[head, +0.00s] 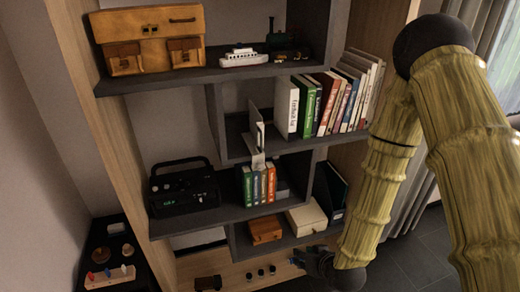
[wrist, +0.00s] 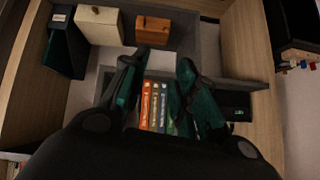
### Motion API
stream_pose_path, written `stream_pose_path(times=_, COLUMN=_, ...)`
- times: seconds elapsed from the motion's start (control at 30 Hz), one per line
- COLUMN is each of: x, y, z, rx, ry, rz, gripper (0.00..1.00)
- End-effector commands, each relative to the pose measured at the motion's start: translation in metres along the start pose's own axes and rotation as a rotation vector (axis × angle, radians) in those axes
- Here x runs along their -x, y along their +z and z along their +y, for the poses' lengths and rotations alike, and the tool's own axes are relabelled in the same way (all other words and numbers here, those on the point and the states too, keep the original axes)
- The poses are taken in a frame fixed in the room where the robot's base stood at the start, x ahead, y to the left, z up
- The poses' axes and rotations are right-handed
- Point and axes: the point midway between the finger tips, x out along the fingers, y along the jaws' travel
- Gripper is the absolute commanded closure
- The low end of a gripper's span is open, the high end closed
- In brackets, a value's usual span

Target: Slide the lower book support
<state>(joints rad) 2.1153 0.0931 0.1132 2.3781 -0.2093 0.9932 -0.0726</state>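A light grey metal book support (head: 257,128) stands upright at the left end of the upper book row, with a pale flat part (head: 258,160) at the shelf edge below it. A short row of green, orange and red books (head: 256,186) stands on the lower shelf. A greyish piece (head: 281,187) sits right of these books; I cannot tell if it is the lower book support. My gripper (head: 306,258) is low, in front of the bottom shelf, below and right of those books. In the wrist view its fingers (wrist: 160,65) are spread and empty, with the books (wrist: 154,105) seen between them.
A black radio (head: 183,188) stands left of the lower books. An orange-brown box (head: 265,229), a cream box (head: 306,219) and a dark file holder (head: 330,190) fill the compartment below. Upper books (head: 330,100) stand above. Open room lies in front of the shelves.

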Motion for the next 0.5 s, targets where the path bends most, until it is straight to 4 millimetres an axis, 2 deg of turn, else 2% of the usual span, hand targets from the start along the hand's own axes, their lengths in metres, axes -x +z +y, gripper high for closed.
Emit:
stream_pose_path(times=0.03, x=-0.005, y=-0.029, z=-0.006, rx=0.021, ry=-0.02, rz=0.075, gripper=0.71)
stream_pose_path(times=0.13, x=-0.003, y=-0.089, z=-0.02, rx=0.066, ry=-0.059, rz=0.22, gripper=0.71)
stream_pose_path(times=0.3, x=0.019, y=-0.184, z=-0.047, rx=0.14, ry=-0.122, rz=0.46, gripper=0.71)
stream_pose_path(times=0.4, x=0.038, y=-0.228, z=-0.062, rx=0.178, ry=-0.152, rz=0.58, gripper=0.71)
stream_pose_path(times=0.5, x=0.056, y=-0.261, z=-0.075, rx=0.209, ry=-0.177, rz=0.671, gripper=0.71)
